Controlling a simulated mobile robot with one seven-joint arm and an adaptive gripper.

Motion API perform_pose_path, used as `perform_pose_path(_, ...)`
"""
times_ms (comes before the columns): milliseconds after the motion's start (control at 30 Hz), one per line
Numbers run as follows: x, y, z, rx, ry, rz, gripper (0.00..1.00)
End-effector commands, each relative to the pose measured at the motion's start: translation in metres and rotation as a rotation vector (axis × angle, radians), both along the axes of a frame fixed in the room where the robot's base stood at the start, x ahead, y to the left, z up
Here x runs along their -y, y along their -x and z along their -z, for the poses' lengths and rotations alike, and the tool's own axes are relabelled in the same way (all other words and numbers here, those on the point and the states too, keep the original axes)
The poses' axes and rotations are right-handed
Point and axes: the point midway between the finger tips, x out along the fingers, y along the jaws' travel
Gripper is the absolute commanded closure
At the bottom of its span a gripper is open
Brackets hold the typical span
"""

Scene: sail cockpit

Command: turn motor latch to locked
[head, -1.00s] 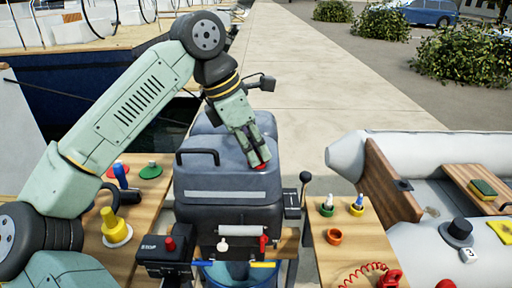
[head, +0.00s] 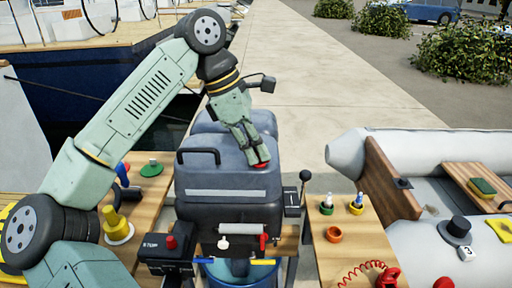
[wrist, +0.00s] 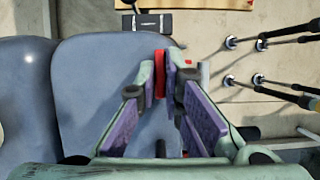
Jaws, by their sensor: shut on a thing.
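The grey outboard motor (head: 228,204) stands in the middle of the head view, with a black handle on its cover. A small red piece (head: 262,165), which looks like the motor latch, sits at the right edge of the cover. My gripper (head: 256,158) reaches down to it from above and is shut on it. In the wrist view the red latch (wrist: 160,76) stands between the fingertips of my gripper (wrist: 162,74), beside the blue-grey cover (wrist: 92,85). The fingers hide part of the latch, and its locked or unlocked position cannot be read.
A black-knobbed lever (head: 305,177) rises right of the motor. A red lever (head: 263,242) and a red STOP button (head: 171,242) are on its front. A wooden bench (head: 345,245) with small cups is at right, beside a grey inflatable boat (head: 440,147). Pavement lies behind.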

Motion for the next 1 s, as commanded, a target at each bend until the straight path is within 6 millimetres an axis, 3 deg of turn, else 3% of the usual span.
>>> perform_pose_path(33,0.000,0.000,0.000,0.001,0.000,0.002,1.00)
perform_pose_path(67,0.000,0.000,0.000,0.001,0.000,0.002,0.91)
perform_pose_path(100,0.000,0.000,0.000,0.000,0.000,0.001,0.89)
perform_pose_path(367,0.000,0.000,0.000,0.000,0.000,0.000,0.72)
perform_pose_path(733,-0.002,0.000,-0.005,0.001,0.000,-0.002,0.72)
perform_pose_path(1000,-0.020,-0.001,-0.050,0.003,0.000,-0.004,0.72)
